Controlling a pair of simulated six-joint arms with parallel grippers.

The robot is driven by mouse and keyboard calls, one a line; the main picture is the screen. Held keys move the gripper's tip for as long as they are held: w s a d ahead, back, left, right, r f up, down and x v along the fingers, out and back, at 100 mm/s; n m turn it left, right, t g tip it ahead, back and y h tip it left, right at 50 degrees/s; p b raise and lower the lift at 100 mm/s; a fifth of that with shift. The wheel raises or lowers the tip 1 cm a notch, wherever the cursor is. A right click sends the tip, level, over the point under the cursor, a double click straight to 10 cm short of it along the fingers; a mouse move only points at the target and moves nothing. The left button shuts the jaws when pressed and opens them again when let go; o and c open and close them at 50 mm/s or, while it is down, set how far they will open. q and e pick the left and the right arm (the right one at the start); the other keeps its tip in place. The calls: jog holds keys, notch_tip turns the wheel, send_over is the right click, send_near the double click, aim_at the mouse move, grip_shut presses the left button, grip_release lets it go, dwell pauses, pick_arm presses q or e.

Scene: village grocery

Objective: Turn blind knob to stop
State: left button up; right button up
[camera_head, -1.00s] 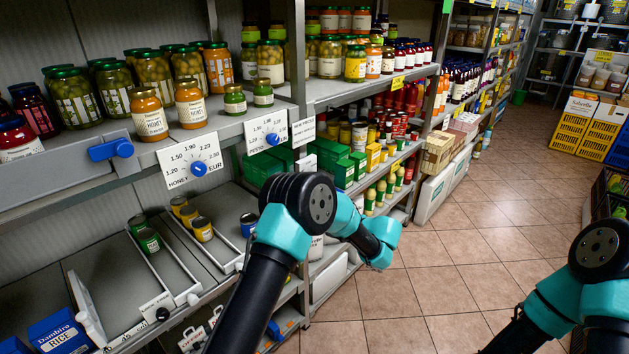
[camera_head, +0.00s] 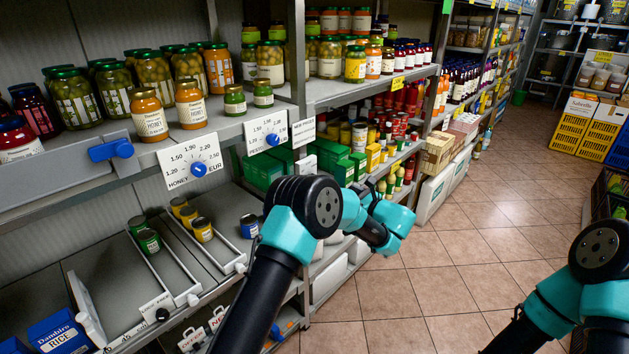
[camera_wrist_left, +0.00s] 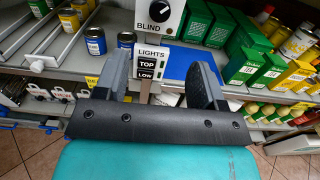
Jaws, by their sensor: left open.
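The blind knob (camera_wrist_left: 159,11) is a black dial with a white mark, on a white plate labelled BLIND (camera_wrist_left: 158,25) at the top of the left wrist view. The plate is cut off by the upper edge. My left gripper (camera_wrist_left: 160,66) is open and empty. Its two fingers point towards the shelf, below and apart from the knob. Between them shows a LIGHTS panel (camera_wrist_left: 149,62) with TOP and LOW labels. In the head view my left arm covers the area and I cannot make out the knob. My right gripper is outside the view; only its arm shows.
Green boxes (camera_wrist_left: 245,65) and yellow boxes (camera_wrist_left: 293,77) stand right of the panel, cans (camera_wrist_left: 95,40) left of it. Other blue dials (camera_head: 198,169) sit on the price plates of the upper shelf. The tiled aisle (camera_head: 470,250) is clear.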

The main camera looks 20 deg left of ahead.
pick_arm(q)
jog(key=x, duration=1.4)
jog(key=shift+w+a, duration=0.15)
jog(key=shift+a, duration=0.1)
jog(key=c, duration=0.9)
